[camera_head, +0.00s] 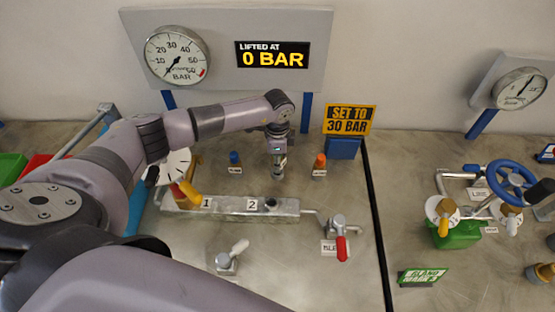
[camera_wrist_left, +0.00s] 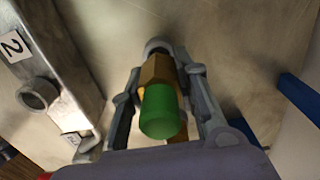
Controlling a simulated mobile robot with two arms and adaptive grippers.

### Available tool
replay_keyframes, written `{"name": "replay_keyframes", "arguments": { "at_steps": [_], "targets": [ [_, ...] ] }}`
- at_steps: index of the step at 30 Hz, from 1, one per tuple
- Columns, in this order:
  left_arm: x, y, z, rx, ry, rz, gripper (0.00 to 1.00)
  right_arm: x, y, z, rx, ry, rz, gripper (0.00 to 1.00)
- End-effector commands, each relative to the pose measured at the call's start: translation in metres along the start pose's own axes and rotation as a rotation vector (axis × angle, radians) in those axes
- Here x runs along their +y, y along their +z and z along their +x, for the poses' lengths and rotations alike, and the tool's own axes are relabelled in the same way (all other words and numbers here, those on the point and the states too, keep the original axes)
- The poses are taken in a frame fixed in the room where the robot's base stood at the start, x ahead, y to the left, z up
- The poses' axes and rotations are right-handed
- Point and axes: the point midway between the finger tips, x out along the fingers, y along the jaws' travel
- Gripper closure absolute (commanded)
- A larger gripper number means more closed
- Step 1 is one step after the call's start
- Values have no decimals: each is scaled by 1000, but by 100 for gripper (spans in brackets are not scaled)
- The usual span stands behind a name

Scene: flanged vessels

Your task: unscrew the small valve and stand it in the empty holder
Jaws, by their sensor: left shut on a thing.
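My left gripper (camera_head: 278,170) points down behind the block, between the blue-capped and orange-capped pieces. In the left wrist view it (camera_wrist_left: 160,105) is shut on the small valve (camera_wrist_left: 160,108), which has a brass hex body and a green cap. The steel block (camera_head: 230,208) carries labels 1 and 2. The port by label 2 (camera_head: 271,203) shows as an open round hole, also in the left wrist view (camera_wrist_left: 38,95). A grey rounded edge shows beyond the brass body; I cannot tell whether it is the empty holder or my fingertips. My right gripper is not in view.
A blue-capped piece (camera_head: 235,158) and an orange-capped piece (camera_head: 319,160) stand left and right of my gripper. A yellow-handled valve (camera_head: 188,192) is at the block's left end, a red-handled one (camera_head: 341,240) at its right. A white-handled valve (camera_head: 232,256) stands in front.

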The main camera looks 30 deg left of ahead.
Motion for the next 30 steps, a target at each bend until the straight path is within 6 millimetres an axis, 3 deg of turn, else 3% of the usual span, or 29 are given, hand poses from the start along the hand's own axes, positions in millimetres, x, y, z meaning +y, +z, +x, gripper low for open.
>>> {"name": "replay_keyframes", "arguments": {
  "at_steps": [26,27,30],
  "targets": [
    [0,0,26,1,-1,0,100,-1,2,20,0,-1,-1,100],
    [0,0,26,1,-1,0,71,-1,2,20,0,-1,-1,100],
    [0,0,26,1,-1,0,65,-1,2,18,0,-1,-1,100]
  ]
}}
